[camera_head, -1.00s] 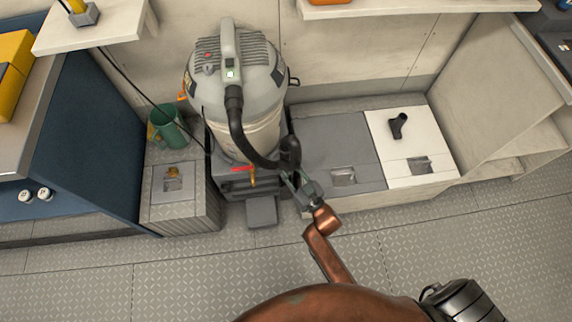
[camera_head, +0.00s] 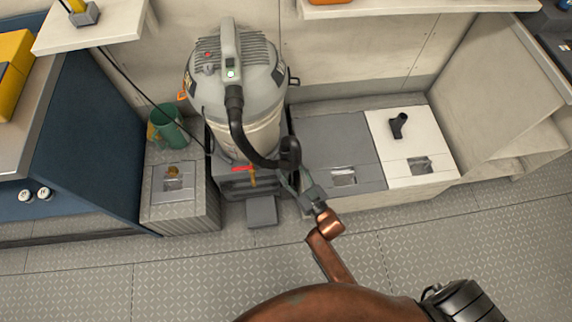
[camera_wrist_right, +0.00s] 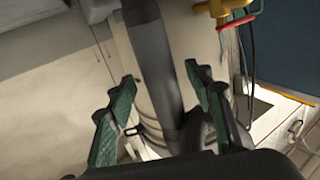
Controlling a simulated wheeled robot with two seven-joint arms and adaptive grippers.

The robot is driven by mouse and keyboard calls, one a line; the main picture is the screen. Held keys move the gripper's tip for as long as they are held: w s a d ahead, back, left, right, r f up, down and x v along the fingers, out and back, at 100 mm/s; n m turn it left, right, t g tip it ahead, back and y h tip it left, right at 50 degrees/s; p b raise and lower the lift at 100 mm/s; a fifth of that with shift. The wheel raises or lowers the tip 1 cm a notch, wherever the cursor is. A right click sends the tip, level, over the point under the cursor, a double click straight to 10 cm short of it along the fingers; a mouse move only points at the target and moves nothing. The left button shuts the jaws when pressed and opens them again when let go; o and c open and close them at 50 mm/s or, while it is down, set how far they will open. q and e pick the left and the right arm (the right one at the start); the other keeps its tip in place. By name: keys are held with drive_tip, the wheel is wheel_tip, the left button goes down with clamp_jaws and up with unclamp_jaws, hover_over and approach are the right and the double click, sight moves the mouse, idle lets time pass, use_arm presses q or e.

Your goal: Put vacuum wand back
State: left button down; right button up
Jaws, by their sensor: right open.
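The grey vacuum (camera_head: 235,90) stands upright against the back wall in the head view. Its black hose (camera_head: 237,125) runs from the top down the front to a dark curved end (camera_head: 290,152) at its lower right. My right gripper (camera_head: 287,180) is just below that curved end, partly hard to make out. In the right wrist view my right gripper (camera_wrist_right: 160,80) is open, with green-padded fingers on either side of a dark tube (camera_wrist_right: 153,50), which looks like the wand or hose. I cannot tell whether the fingers touch it. My left gripper is not in view.
A black nozzle (camera_head: 398,125) lies on the white hatch (camera_head: 430,150), beside a grey hatch (camera_head: 335,135). Shelves overhang at the top. The patterned floor in front is clear.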

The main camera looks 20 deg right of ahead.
drive_tip(key=s+d, duration=0.1)
drive_tip(key=s, duration=0.9)
drive_tip(key=shift+d, duration=0.4)
drive_tip(key=shift+s+d, duration=0.1)
